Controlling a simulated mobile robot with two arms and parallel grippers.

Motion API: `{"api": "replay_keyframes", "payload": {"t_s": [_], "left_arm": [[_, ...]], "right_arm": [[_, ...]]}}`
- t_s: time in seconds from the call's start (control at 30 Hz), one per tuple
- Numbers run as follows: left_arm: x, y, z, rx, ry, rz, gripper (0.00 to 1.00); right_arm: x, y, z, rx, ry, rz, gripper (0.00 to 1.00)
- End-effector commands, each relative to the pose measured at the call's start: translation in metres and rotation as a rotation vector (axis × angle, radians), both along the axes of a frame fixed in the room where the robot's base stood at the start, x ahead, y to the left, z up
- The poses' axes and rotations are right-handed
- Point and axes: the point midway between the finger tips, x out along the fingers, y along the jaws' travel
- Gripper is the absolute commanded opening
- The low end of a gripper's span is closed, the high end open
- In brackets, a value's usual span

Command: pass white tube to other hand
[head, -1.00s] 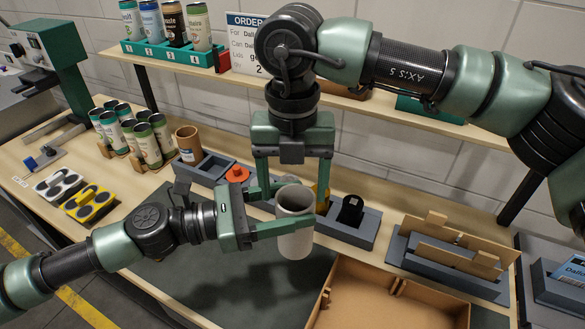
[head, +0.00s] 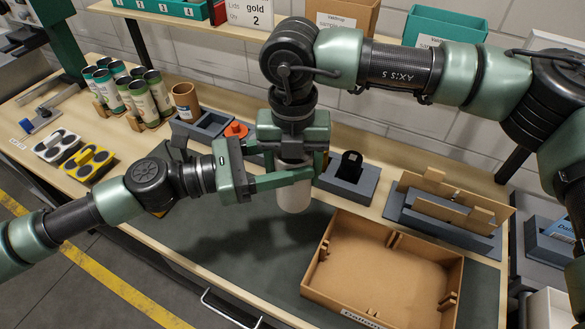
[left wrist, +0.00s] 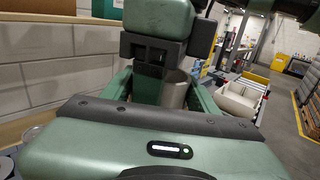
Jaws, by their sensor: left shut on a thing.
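The white tube (head: 294,194) is held upright above the dark work mat, and its lower part shows in the head view. My left gripper (head: 290,180) is shut on the tube from the left side. My right gripper (head: 294,158) points down over the tube's top, its fingers spread on either side of it. The tube's upper rim is hidden under the right gripper. In the left wrist view, the tube (left wrist: 174,90) shows beneath the dark body of my right gripper (left wrist: 155,50).
An open cardboard box (head: 385,268) lies in front to the right. Grey fixtures, including one with a black part (head: 349,167), line the table's back. Several printed cans (head: 135,92) and a brown cup (head: 186,101) stand at the left. The mat between is clear.

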Motion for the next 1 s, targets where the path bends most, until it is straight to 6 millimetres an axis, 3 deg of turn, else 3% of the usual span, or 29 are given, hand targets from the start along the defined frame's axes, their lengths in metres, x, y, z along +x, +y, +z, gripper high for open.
{"api": "replay_keyframes", "payload": {"t_s": [0.07, 0.1, 0.2, 0.63, 1.0], "left_arm": [[-0.001, -0.001, 0.0, -0.002, 0.0, -0.004, 0.0], [-0.001, -0.001, 0.0, -0.002, 0.0, -0.004, 0.62], [-0.001, -0.001, 0.0, -0.002, 0.0, -0.004, 0.85], [-0.002, 0.005, -0.001, -0.002, 0.002, -0.001, 0.85], [-0.021, 0.059, -0.002, 0.001, 0.006, -0.001, 0.85]], "right_arm": [[-0.001, 0.003, 0.001, 0.006, 0.0, 0.005, 0.19], [-0.002, 0.003, 0.001, 0.007, 0.0, 0.006, 0.19], [-0.002, 0.003, 0.001, 0.007, 0.0, 0.007, 0.18], [-0.001, 0.002, 0.001, 0.005, 0.0, 0.004, 0.18], [-0.001, 0.002, 0.001, 0.005, 0.0, 0.004, 0.18]]}}
